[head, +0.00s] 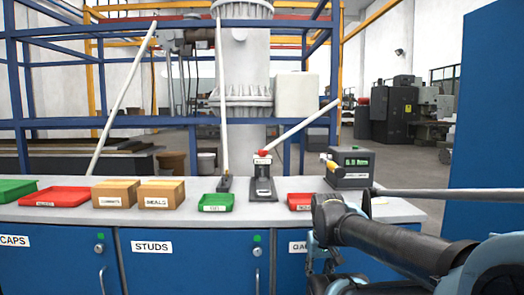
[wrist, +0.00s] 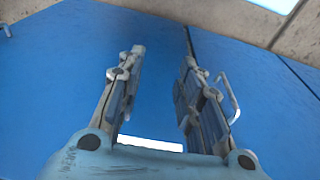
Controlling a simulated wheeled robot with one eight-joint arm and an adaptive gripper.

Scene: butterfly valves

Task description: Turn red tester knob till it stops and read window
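A small tester stand (head: 263,187) sits on the bench in the head view, with a red knob (head: 262,153) at its top. A pale bar slants up and right from beside the knob. A dark box with a green digital display (head: 356,162) stands farther right; its small digits are hard to read, and a yellow-handled tool shows before it. My gripper (wrist: 163,72) is open and empty in the wrist view, its two fingers apart before blue cabinet fronts. The knob is not in the wrist view. In the head view my arm is at lower right, away from the knob.
The grey bench top (head: 130,212) holds a green bin (head: 216,202), red trays (head: 56,196) and two cardboard boxes (head: 115,193). Blue cabinets (head: 190,265) are below. Upright pale bars and a blue frame rise behind. A blue panel (head: 490,110) stands at right.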

